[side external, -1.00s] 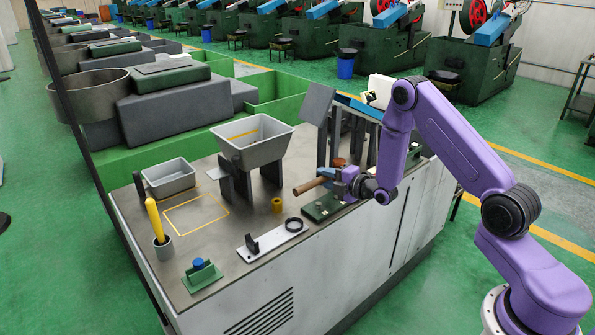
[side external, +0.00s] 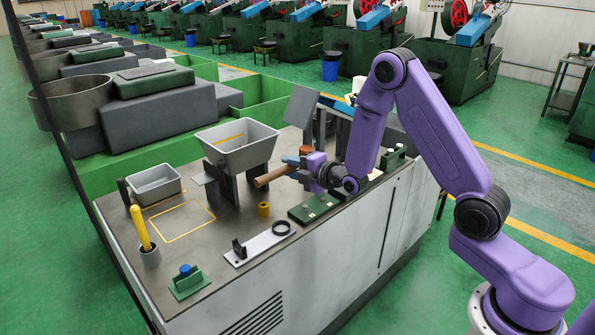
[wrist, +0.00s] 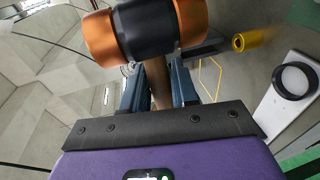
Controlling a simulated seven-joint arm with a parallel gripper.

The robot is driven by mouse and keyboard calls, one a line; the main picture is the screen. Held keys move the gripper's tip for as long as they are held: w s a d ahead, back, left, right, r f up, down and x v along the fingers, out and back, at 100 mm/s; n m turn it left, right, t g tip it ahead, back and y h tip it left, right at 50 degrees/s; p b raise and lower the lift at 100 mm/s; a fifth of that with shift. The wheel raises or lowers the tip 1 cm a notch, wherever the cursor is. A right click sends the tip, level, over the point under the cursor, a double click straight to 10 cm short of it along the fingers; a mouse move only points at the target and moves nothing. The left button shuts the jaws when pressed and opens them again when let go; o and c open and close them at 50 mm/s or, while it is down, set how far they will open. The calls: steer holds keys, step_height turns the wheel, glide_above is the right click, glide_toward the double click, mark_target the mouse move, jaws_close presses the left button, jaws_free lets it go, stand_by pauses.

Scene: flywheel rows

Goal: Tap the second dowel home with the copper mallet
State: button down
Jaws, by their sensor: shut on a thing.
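My gripper (side external: 296,163) is shut on the wooden handle of the copper mallet (side external: 272,176) and holds it in the air over the bench. In the wrist view the mallet head (wrist: 147,30) has two copper faces and a black middle, with the handle running down between my gripper's fingers (wrist: 158,90). A dark green block (side external: 314,208) lies on the bench below and right of the mallet. Small pale spots show on its top; I cannot tell how far any dowel stands out.
A white plate with a black ring (side external: 281,228) and a yellow cylinder (side external: 263,209) lie near the green block. A grey hopper (side external: 237,146) on dark legs stands close behind the mallet handle. A grey tray (side external: 155,184), a cup with a yellow handle (side external: 141,228) and a green fixture (side external: 188,282) stand left.

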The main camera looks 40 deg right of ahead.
stand_by(0.3)
steer(key=shift+f, duration=2.8)
steer(key=shift+f, duration=0.15)
steer(key=shift+f, duration=0.45)
steer(key=shift+r, duration=1.6)
steer(key=shift+f, duration=0.1)
steer(key=shift+f, duration=1.25)
steer(key=shift+f, duration=0.25)
